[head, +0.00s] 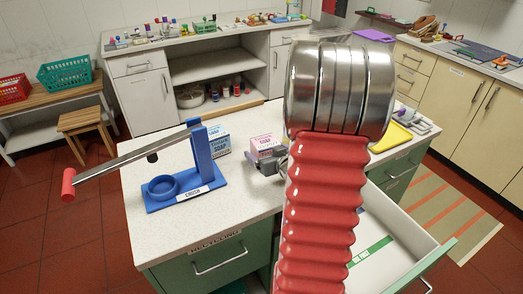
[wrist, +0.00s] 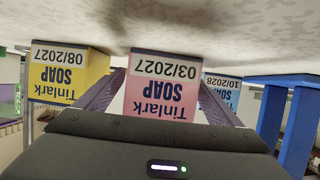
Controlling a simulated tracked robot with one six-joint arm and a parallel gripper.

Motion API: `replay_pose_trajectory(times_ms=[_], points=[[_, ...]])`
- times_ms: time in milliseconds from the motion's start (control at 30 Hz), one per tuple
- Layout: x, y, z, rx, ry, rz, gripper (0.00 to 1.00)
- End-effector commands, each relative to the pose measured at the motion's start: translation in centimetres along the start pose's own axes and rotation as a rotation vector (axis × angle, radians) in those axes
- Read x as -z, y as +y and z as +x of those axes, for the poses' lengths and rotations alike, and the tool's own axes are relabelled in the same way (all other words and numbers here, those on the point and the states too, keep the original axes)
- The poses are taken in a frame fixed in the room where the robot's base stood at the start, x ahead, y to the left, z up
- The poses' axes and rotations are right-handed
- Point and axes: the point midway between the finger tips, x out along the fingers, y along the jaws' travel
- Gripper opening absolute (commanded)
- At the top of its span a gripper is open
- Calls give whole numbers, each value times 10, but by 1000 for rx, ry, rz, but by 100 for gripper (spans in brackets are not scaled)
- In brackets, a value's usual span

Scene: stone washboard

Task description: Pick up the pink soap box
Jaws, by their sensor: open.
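The pink soap box (head: 266,142) stands on the white counter, right of the blue crusher stand. In the wrist view, which is upside down, the pink soap box (wrist: 160,98) is straight ahead, labelled "Tinlark SOAP 03/2027". My gripper (wrist: 162,78) is open, with one finger toward each side of the pink box; I cannot tell whether they touch it. In the head view my gripper (head: 268,160) is at the near side of the box, partly hidden by my red arm.
A blue soap box (head: 218,138) stands left of the pink one; a yellow soap box (wrist: 66,75) stands on its other side. The blue crusher (head: 187,185) with a long lever is at the left. An open drawer (head: 385,230) juts out at the right.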

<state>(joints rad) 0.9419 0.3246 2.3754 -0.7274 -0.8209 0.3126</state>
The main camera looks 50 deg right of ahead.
Motion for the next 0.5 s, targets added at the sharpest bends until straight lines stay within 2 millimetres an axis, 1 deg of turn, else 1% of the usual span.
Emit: replay_pose_trajectory(times_ms=[467, 500], points=[[0, -2, 0, 2, 0, -1, 88], [0, -2, 0, 3, 0, -1, 87]])
